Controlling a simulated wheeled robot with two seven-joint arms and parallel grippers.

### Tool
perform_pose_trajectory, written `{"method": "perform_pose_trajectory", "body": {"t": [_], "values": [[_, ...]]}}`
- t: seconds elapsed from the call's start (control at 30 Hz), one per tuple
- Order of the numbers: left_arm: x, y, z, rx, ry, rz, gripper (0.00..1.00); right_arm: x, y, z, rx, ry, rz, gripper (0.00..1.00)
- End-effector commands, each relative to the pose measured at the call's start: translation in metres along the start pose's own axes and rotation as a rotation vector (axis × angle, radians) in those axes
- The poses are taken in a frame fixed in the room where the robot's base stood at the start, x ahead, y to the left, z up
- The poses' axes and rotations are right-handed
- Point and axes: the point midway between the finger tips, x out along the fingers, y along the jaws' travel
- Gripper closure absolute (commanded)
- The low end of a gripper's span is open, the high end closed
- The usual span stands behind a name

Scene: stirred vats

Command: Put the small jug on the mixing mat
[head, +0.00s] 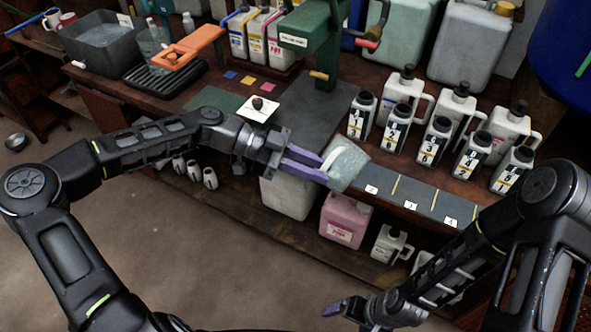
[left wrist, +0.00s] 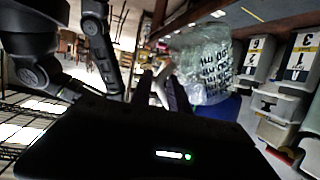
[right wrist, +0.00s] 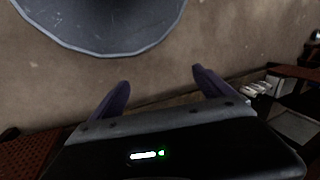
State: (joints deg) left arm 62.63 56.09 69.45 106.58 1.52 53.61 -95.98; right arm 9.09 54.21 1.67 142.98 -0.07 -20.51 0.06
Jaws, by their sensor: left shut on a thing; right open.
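The small jug (head: 350,168) is pale translucent green with a white handle. My left gripper (head: 318,166) is shut on its handle and holds it in front of the bench edge, above the lower shelf, tilted. In the left wrist view the jug (left wrist: 208,68) lies beyond the fingers (left wrist: 163,88). A dark grey mat (head: 318,122) and a green mat (head: 213,99) lie on the bench; I cannot tell which is the mixing mat. My right gripper (head: 340,308) is low over the floor, open and empty; its spread fingers show in the right wrist view (right wrist: 158,88).
Several labelled bottles (head: 401,113) stand at the right behind a numbered grey strip (head: 425,203). A green stand (head: 318,45) rises behind the grey mat. A white card with a dark knob (head: 258,112) lies near the green mat. A pink canister (head: 344,220) is below.

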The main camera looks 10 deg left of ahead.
Motion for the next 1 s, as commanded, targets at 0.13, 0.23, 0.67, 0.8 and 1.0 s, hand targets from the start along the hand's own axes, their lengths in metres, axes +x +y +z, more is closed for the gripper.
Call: {"method": "perform_pose_trajectory", "body": {"t": [0.13, 0.23, 0.67, 0.8, 1.0], "values": [[0.006, 0.0, -0.005, 0.01, 0.0, 0.031, 1.0, 0.0, 0.0, 0.0, 0.0, 0.0, 0.0, 0.09], [0.006, 0.0, -0.006, 0.01, 0.0, 0.033, 1.0, 0.0, 0.0, 0.0, 0.0, 0.0, 0.0, 0.09], [0.005, 0.0, -0.005, 0.01, 0.0, 0.032, 1.0, -0.005, -0.018, -0.019, -0.009, 0.013, -0.017, 0.0], [0.005, 0.0, -0.005, 0.01, 0.0, 0.031, 1.0, -0.018, -0.055, -0.05, -0.025, 0.029, -0.05, 0.0], [0.005, 0.0, -0.005, 0.01, 0.0, 0.031, 1.0, -0.061, -0.148, -0.096, -0.063, 0.045, -0.109, 0.0]]}}
